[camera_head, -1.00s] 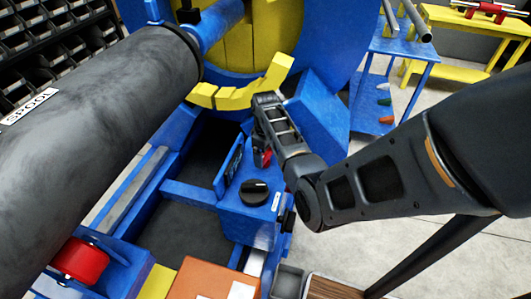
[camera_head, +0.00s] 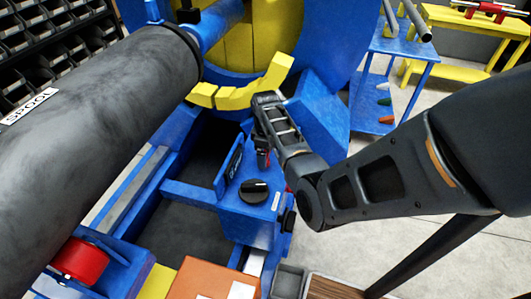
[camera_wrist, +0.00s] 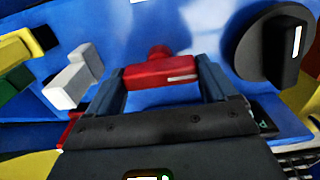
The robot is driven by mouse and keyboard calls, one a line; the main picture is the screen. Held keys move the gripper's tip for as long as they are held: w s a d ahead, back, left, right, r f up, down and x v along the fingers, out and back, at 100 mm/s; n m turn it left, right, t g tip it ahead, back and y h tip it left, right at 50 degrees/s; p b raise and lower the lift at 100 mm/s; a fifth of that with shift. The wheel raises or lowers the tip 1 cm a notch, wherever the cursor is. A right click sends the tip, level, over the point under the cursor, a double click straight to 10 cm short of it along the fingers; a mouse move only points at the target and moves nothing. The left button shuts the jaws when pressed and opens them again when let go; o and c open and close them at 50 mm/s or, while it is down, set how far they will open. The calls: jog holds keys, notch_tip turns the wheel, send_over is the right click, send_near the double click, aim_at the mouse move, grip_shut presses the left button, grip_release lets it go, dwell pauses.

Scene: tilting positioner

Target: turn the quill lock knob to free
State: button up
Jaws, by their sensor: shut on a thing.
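A red bar-shaped knob (camera_wrist: 158,74) with a white line at its right end sits between the two fingers of my gripper (camera_wrist: 160,86) in the wrist view. The fingers are shut on it, one at each end. The bar lies nearly level in that view, with a round red part behind it against the blue panel. No readable label tells me whether this is the quill lock knob. In the head view my gripper (camera_head: 263,158) reaches down to the blue panel, and the red knob is mostly hidden there.
A black round dial (camera_wrist: 275,45) with a white mark is close right of my gripper; it also shows in the head view (camera_head: 254,190). A white lever (camera_wrist: 70,79) stands close on the left. The grey spool (camera_head: 95,85) fills the head view's left.

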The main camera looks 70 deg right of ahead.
jog(key=o, duration=0.8)
jog(key=shift+f, duration=0.25)
jog(key=shift+o, duration=0.2)
jog(key=shift+r, duration=0.6)
notch_tip(320, 180, up, 7)
jog(key=shift+f, duration=0.15)
